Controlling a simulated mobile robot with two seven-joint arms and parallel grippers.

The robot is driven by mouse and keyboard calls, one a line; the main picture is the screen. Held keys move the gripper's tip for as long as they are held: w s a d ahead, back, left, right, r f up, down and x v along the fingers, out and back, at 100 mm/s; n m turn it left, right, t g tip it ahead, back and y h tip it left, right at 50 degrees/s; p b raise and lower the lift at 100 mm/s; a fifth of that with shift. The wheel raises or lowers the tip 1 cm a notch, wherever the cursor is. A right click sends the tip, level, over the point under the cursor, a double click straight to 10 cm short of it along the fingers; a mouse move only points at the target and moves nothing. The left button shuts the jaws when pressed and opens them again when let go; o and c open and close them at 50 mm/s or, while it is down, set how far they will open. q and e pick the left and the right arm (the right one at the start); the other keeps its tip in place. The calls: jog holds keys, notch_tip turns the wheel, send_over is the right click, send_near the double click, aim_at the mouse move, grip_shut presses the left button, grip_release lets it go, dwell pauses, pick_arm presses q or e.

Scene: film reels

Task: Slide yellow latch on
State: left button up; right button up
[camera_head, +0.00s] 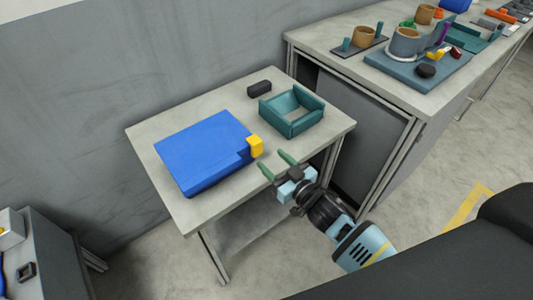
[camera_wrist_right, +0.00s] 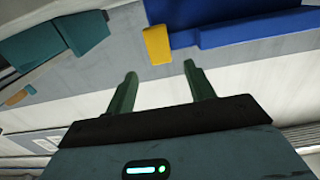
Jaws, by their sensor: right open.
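The yellow latch (camera_head: 256,146) is a small block at the right end of a flat blue case (camera_head: 205,148) on the small table. It stands at the case's corner by a notch in the edge. My right gripper (camera_head: 277,163) is open and empty, with green fingers pointing toward the latch from the table's front right edge. In the right wrist view, the latch (camera_wrist_right: 158,45) lies beyond the two fingertips (camera_wrist_right: 160,70), apart from them, beside the blue case (camera_wrist_right: 245,28). My left gripper does not show.
A teal open box (camera_head: 291,110) sits behind and right of the latch, with a small black block (camera_head: 259,88) near it. A longer workbench (camera_head: 335,32) with several parts stands at the right, and a grey wall is behind.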

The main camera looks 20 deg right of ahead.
jog(key=shift+v, duration=1)
jog(key=shift+c, duration=0.2)
